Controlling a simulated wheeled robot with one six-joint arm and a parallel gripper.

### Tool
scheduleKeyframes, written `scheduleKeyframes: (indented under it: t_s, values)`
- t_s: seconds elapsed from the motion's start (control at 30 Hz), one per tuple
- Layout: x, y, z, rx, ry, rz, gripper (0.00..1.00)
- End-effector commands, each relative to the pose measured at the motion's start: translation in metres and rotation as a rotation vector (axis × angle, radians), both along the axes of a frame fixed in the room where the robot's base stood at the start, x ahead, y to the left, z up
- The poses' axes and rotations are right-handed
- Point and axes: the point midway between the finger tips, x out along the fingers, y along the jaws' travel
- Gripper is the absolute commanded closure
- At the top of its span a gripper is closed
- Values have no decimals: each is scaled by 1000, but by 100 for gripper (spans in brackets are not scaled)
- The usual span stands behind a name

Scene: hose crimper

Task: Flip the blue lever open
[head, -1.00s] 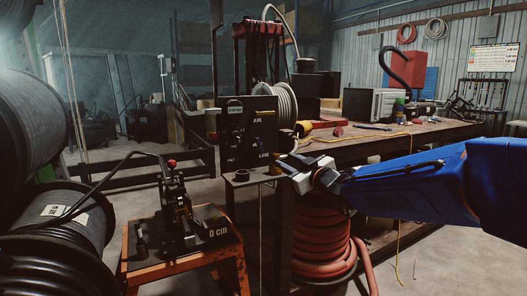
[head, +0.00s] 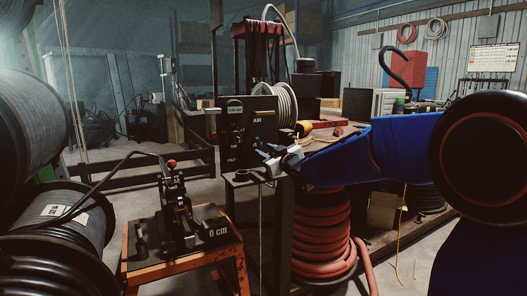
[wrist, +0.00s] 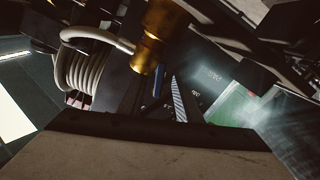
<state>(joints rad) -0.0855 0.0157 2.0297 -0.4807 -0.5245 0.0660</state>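The box-shaped black panel (head: 236,125) marked AIR stands at the left end of the workbench in the head view. In the wrist view, a narrow blue piece (wrist: 158,80), which looks like the lever, lies beside a brass fitting (wrist: 158,35). I cannot make out the lever in the head view; my gripper and the dark panel front cover that area. My gripper (head: 264,160) is in front of the panel's lower right, with its two fingertips apart and nothing seen between them. A ridged grey finger (wrist: 179,100) shows near the blue piece; contact cannot be told.
A hand crimper (head: 176,212) stands on an orange stand (head: 180,262) to the left. Black hose reels (head: 62,225) fill the far left. A coiled red hose (head: 322,240) is under the workbench (head: 350,148). A pale hose coil (head: 285,103) is behind the panel.

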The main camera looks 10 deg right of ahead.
Motion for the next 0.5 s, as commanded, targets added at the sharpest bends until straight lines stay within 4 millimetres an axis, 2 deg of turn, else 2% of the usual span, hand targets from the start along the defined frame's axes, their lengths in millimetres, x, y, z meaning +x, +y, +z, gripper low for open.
scheduleKeyframes:
  t_s: [0.2,0.5]
  values:
    - [17,6,0,-1,0,0,69]
    - [20,7,0,-1,-1,0,69]
